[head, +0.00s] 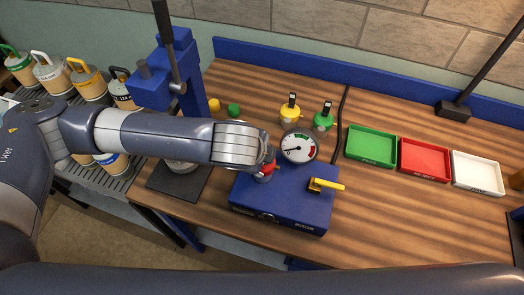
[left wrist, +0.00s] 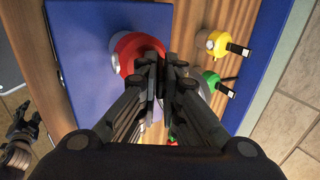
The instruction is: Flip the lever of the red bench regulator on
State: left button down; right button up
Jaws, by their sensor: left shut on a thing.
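The red regulator (head: 264,174) stands on the left part of the blue bench box, its red body partly covered by my left gripper (head: 268,158). In the left wrist view its round red top (left wrist: 128,48) shows just beyond the fingertips. My left gripper (left wrist: 160,68) is shut at the edge of this red top, on what seems to be the lever. The lever itself is hidden between the fingers, so its position cannot be told. My right gripper (left wrist: 24,128) shows at the far left of the left wrist view, away from the box; its opening is unclear.
Yellow (head: 290,110) and green (head: 323,119) regulators stand behind. Green (head: 371,129), red (head: 424,142) and white (head: 477,156) trays lie right. A blue press (head: 173,75) stands left.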

pick_arm(q)
jog(key=f+t+b, duration=0.1)
jog(key=t+b, duration=0.1)
jog(key=b, duration=0.2)
jog(key=s+f+t+h+b, duration=0.1)
jog(key=t+b, duration=0.1)
jog(key=b, duration=0.3)
jog(key=s+f+t+h+b, duration=0.1)
jog(key=t+b, duration=0.2)
jog(key=b, duration=0.2)
jog(key=shift+a, duration=0.3)
jog(key=shift+r+t+h+b, duration=0.15)
jog(key=shift+t+h+b, duration=0.25)
jog(key=shift+b, duration=0.55)
pick_arm(e)
notch_tip(320, 180, down, 17)
jog(key=shift+s, duration=0.15)
jog(key=shift+a, duration=0.1)
pick_arm(q)
jog(key=c, duration=1.8)
grip_release()
